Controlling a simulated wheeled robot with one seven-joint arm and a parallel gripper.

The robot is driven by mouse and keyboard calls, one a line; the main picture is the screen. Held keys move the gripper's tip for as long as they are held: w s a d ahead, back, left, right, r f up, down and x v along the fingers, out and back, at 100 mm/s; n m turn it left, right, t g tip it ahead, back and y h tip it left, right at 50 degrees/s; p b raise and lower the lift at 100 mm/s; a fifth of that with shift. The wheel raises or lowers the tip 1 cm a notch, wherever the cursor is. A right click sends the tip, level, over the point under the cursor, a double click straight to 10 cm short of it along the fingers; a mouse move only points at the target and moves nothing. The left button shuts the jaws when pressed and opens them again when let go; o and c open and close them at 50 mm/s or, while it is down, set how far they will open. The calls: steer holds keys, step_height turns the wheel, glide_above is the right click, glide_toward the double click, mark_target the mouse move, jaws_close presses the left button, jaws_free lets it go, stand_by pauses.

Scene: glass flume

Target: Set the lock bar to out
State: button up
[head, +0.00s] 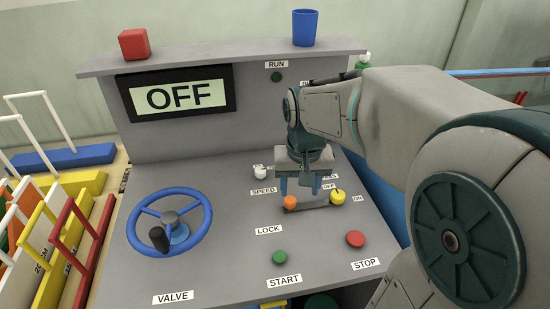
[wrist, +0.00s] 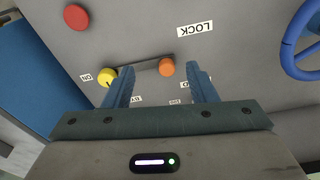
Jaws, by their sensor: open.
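The lock bar has an orange knob (head: 290,202) on a dark grey slot strip (head: 314,207), above the LOCK label (head: 269,230) on the sloped panel. The knob is near the left end of the strip in the head view. My gripper (head: 300,187) is open over the strip, pointing down at the panel. In the wrist view the orange knob (wrist: 166,67) shows between the two blue fingers, with clear space on both sides. I cannot tell whether the fingertips are level with it. Any in or out labels by the bar are hidden or unreadable.
A yellow knob (head: 338,197) with ON and OFF labels sits close to the right finger. A white SPEED knob (head: 260,172), green START button (head: 279,257), red STOP button (head: 355,239) and blue valve wheel (head: 196,207) are nearby. The display (head: 175,94) reads OFF.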

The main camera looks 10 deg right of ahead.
steer(key=m+g+p, duration=0.1)
steer(key=p, duration=0.1)
glide_toward(290, 201)
step_height(290, 201, down, 10)
steer(key=shift+w+d+f, duration=0.15)
stand_by(0.3)
